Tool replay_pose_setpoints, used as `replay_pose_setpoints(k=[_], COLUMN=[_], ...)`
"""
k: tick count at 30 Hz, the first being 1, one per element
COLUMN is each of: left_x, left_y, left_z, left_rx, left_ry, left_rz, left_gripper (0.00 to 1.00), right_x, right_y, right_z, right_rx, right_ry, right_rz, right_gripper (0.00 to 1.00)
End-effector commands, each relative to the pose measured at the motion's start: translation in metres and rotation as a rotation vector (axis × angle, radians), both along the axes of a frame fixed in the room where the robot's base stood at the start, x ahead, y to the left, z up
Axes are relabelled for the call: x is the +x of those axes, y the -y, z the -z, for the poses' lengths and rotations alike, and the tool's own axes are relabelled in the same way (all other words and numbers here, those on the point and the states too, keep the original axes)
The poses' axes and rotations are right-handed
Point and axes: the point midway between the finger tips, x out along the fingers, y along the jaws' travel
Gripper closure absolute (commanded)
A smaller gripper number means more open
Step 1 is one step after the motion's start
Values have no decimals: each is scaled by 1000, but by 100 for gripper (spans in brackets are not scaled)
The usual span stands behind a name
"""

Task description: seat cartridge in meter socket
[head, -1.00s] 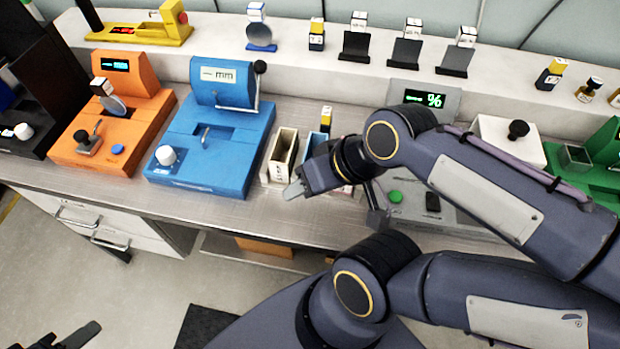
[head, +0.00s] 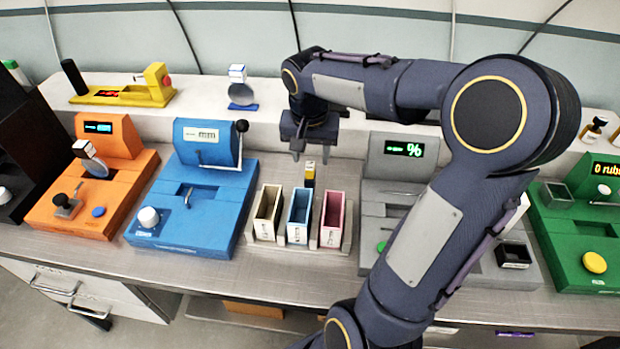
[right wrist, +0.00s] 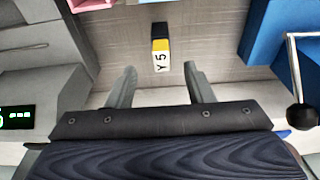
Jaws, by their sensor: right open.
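A small cartridge (head: 309,174), yellow and black with a white end, stands on the bench behind three coloured bins. In the right wrist view the cartridge (right wrist: 161,48) shows the marking "Y 5" and lies just beyond my fingertips, roughly between their lines. My right gripper (head: 299,152) is open and empty, pointing down above and behind the cartridge; its two fingers (right wrist: 158,72) are apart. Meters with recesses stand along the bench: blue (head: 220,178), orange (head: 118,175), grey (head: 378,212) with a "%" display, and green (head: 567,225). My left gripper is out of view.
The cream (head: 265,228), blue (head: 298,233) and pink (head: 332,236) bins stand in a rack between the blue and grey meters. A raised white shelf (head: 210,112) runs behind, carrying a yellow device (head: 122,97). My right arm hides part of the grey meter and shelf.

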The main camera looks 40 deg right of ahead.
Motion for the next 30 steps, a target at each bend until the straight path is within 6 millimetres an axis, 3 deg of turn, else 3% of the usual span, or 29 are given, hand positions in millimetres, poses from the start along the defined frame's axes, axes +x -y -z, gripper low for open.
replay_pose_setpoints(k=[7, 17, 28, 30], left_x=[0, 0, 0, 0], left_y=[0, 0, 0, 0], left_z=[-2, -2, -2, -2], left_rx=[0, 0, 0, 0], left_ry=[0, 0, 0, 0], left_rz=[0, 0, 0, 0], left_gripper=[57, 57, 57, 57], right_x=[3, 4, 4, 4], right_y=[1, 1, 2, 2], right_z=[37, 44, 44, 44], right_rx=[2, 1, 1, 1], right_ry=[-3, 1, 1, 1], right_rz=[-1, -2, -2, -2], right_gripper=[53, 53, 100, 100])
